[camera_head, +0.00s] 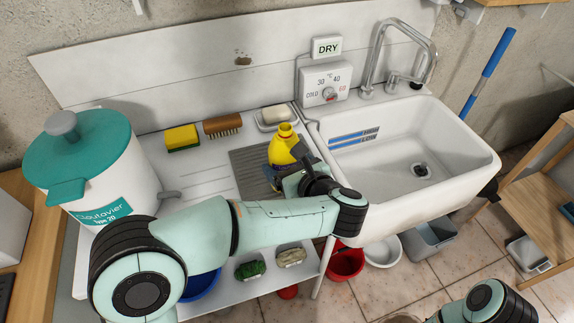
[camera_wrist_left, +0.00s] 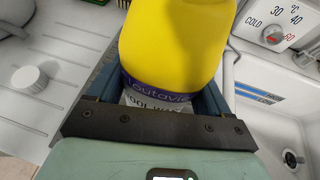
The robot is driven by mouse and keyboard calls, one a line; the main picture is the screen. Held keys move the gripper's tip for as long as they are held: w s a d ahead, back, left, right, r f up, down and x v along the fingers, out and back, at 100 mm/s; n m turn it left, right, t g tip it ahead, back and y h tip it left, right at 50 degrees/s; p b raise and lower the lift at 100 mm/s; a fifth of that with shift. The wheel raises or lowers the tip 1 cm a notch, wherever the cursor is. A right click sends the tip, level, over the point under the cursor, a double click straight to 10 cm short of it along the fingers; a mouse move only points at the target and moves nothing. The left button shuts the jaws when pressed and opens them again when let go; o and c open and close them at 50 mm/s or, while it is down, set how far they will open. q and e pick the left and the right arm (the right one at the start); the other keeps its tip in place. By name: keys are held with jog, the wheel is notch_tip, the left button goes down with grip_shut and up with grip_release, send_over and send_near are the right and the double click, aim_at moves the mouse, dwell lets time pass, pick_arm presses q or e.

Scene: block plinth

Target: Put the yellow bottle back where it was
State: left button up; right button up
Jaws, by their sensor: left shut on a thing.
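The yellow bottle (camera_head: 283,143) stands upright or nearly so over the grey ribbed mat (camera_head: 246,170) on the white drainboard, left of the sink. Whether its base touches the mat is hidden by my arm and gripper. My left gripper (camera_head: 288,180) is shut on the bottle. In the left wrist view the bottle (camera_wrist_left: 172,50) fills the middle, its purple and white label between the jaws of the gripper (camera_wrist_left: 160,100). The bottle's mouth looks open in the head view. A white cap (camera_wrist_left: 29,79) sits on the drainboard in the left wrist view. My right gripper is out of view.
A yellow sponge (camera_head: 182,138), a brown brush (camera_head: 222,125) and a soap dish (camera_head: 274,117) line the back edge. A teal-lidded tank (camera_head: 95,165) stands at the left. The white sink (camera_head: 440,135) is at the right. Bowls and buckets (camera_head: 345,263) stand below.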

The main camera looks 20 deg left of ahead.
pick_arm(q)
jog(key=shift+f, duration=0.1)
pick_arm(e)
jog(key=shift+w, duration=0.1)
pick_arm(q)
jog(key=shift+f, duration=0.1)
jog(key=o, duration=1.2)
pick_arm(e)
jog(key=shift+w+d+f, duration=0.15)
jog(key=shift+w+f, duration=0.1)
pick_arm(q)
jog(key=shift+r, duration=0.25)
jog(key=v, duration=1.2)
jog(key=shift+p, duration=0.35)
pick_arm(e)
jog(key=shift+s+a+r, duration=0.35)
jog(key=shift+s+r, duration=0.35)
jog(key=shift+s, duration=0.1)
pick_arm(q)
jog(key=shift+f, duration=0.1)
